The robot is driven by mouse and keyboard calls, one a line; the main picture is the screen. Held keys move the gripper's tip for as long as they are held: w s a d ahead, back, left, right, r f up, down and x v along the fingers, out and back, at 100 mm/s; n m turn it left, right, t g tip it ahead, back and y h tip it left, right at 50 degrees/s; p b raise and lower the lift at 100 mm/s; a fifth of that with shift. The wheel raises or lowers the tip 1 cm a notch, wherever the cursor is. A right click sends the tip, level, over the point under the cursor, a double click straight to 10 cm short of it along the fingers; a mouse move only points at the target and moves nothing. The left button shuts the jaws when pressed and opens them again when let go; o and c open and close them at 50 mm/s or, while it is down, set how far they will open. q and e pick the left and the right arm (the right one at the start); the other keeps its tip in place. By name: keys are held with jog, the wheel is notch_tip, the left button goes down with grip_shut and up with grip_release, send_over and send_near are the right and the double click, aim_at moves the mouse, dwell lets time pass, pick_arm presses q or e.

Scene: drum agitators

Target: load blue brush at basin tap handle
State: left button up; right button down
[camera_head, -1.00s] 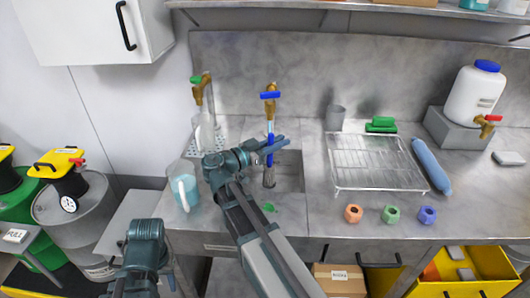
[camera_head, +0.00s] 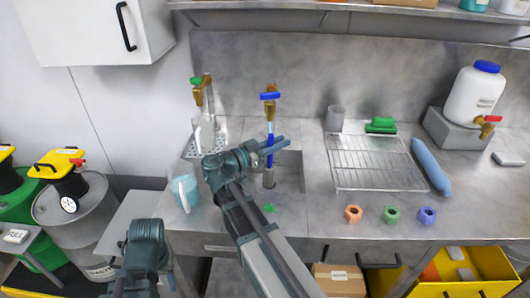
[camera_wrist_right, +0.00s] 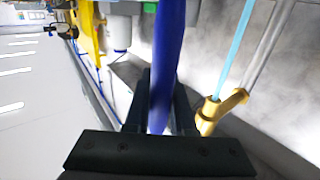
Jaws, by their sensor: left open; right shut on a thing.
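The blue brush (camera_head: 270,150) stands roughly upright over the basin (camera_head: 288,172), its grey lower end (camera_head: 269,178) down in it. My right gripper (camera_head: 276,148) is shut on its blue handle, which also shows between the fingers in the right wrist view (camera_wrist_right: 166,65). The brass tap (camera_head: 270,108) with the blue tap handle (camera_head: 270,96) is just above the gripper. In the wrist view a light blue streak (camera_wrist_right: 233,55) meets the brass part (camera_wrist_right: 222,110) beside the brush. My left gripper (camera_head: 145,230) is low at the left, empty; its fingertips are hard to make out.
A second tap with a green handle (camera_head: 200,80) stands left, above a clear bottle (camera_head: 204,135). A light blue jug (camera_head: 185,192) is near the front edge. A wire rack (camera_head: 375,163), a blue roller-shaped thing (camera_head: 430,166) and small coloured nuts (camera_head: 391,214) are to the right.

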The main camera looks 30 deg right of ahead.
jog(key=s+a+r+p, duration=0.1)
jog(key=s+r, duration=0.1)
jog(key=s+a+r+p, duration=0.1)
jog(key=s+p, duration=0.1)
jog(key=shift+a+r, duration=0.2)
jog(key=shift+r, duration=0.15)
dwell(0.5)
